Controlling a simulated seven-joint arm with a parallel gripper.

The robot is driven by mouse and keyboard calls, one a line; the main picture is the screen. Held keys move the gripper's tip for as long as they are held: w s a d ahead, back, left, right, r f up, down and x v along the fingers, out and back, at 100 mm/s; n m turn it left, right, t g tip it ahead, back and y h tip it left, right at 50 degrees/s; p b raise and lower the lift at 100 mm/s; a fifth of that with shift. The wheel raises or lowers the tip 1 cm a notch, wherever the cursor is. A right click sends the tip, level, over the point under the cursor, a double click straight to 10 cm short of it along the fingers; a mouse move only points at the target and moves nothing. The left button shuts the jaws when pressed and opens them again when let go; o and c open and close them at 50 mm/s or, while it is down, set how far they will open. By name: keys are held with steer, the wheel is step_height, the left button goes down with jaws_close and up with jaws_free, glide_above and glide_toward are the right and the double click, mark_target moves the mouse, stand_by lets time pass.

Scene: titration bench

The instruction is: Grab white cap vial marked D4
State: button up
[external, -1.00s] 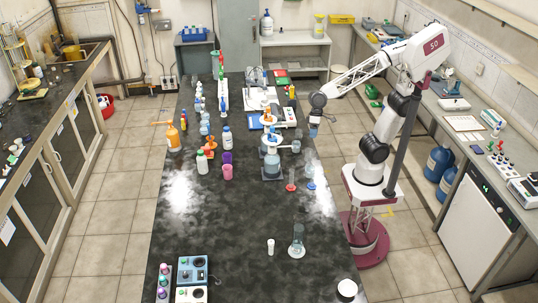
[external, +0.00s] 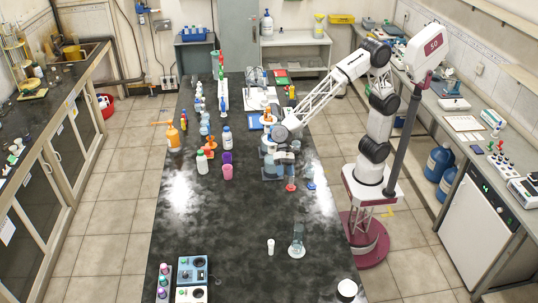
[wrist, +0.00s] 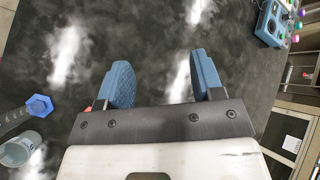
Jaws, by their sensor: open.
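A small white vial (external: 270,246) stands upright on the dark bench in the external view, left of a glass vessel. It is the likely white cap vial, but no D4 mark can be read. My gripper (external: 288,172) is over the bench's right side, well behind this vial and close to the glassware at mid-bench. In the wrist view my gripper (wrist: 163,78) is open, with two blue pads apart and only bare dark bench between them. The vial cannot be made out in the wrist view.
A glass vessel (external: 297,238) on a white base stands close to the vial. A blue device (external: 192,270) is at the front left. A blue hexagonal base (wrist: 40,104) lies left of my gripper. The middle bench is clear.

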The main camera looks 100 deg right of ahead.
steer(key=w+a+f+m+y, duration=0.1)
steer(key=w+a+f+m, duration=0.15)
steer(key=a, duration=0.35)
steer(key=w+a+f+m+y, duration=0.1)
steer(key=w+a+f, duration=0.2)
steer(key=a, duration=0.3)
steer(key=m+y, duration=0.2)
steer(key=m, duration=0.2)
glide_toward(271, 240)
steer(key=x, duration=0.4)
steer(key=shift+a, duration=0.3)
steer(key=shift+a+f, duration=0.2)
steer(key=shift+x, duration=1.3)
steer(key=shift+a+f, duration=0.1)
steer(key=shift+x, duration=2.5)
